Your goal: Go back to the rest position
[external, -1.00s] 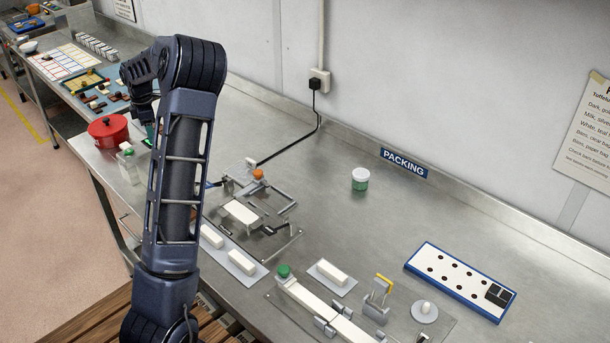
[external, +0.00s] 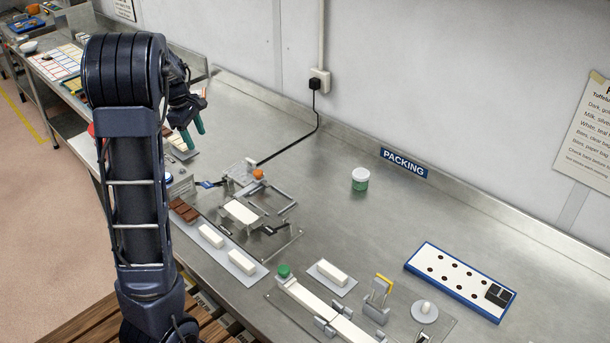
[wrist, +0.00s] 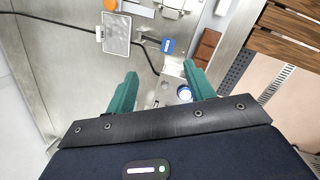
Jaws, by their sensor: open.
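My gripper (external: 194,137) hangs above the left part of the steel bench (external: 330,188), its two green fingers pointing down. In the wrist view my gripper (wrist: 160,92) shows its green fingers spread apart with nothing between them. Below the fingers lies bare bench metal and part of a device with a round, blue-lit spot (wrist: 184,93). My arm rises at the left of the external view and is bent at the top, hiding part of the bench behind it.
A jig with a white plate (external: 241,211) and an orange knob (external: 258,173) stands right of my gripper. Brown bars (external: 184,210) and white blocks (external: 211,236) lie in front. A green-labelled jar (external: 360,179) and blue-edged board (external: 459,282) are farther right. A black cable (external: 290,146) crosses the bench.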

